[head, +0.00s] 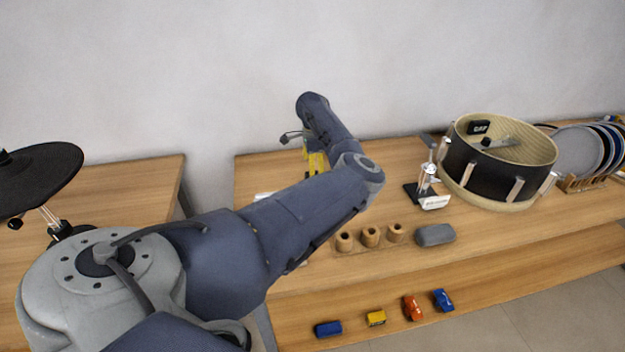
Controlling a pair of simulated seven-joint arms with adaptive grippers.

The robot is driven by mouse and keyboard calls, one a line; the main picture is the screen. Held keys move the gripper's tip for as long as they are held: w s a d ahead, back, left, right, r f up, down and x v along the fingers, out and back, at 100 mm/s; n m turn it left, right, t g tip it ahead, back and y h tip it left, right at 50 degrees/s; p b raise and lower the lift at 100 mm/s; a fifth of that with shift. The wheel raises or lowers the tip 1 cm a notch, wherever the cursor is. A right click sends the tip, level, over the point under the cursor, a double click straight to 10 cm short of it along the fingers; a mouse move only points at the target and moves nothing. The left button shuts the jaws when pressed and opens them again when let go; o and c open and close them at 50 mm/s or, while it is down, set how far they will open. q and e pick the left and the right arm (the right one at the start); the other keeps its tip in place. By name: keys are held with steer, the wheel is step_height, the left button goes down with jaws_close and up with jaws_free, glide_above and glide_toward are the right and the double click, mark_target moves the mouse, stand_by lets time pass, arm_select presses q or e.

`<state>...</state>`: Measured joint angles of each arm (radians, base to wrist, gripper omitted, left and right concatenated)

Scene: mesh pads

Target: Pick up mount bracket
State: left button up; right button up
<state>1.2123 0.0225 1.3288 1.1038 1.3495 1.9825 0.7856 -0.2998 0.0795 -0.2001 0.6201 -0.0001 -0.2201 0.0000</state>
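A small chrome-and-black piece on a dark base with a white label (428,188) stands on the table left of the drum; it may be the mount bracket, but I cannot tell for sure. My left arm reaches in from the lower left across the table, and its wrist bends down at the back. My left gripper's fingers are hidden behind my own forearm, so their state does not show. A yellow thing (316,163) shows partly beside the wrist; I cannot tell whether it is held. My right gripper is not in view.
A black drum shell (494,165) stands at the right, with round discs in a wooden rack (582,183) beyond. Wooden cups (370,237) and a grey block (435,235) sit mid-table. Several toy cars (412,307) line the lower shelf. A black cymbal pad (40,180) stands left.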

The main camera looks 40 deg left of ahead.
arm_select(q)
steer(key=shift+d+f, duration=0.15)
steer(key=shift+f, duration=2.85)
steer(key=c, duration=1.3)
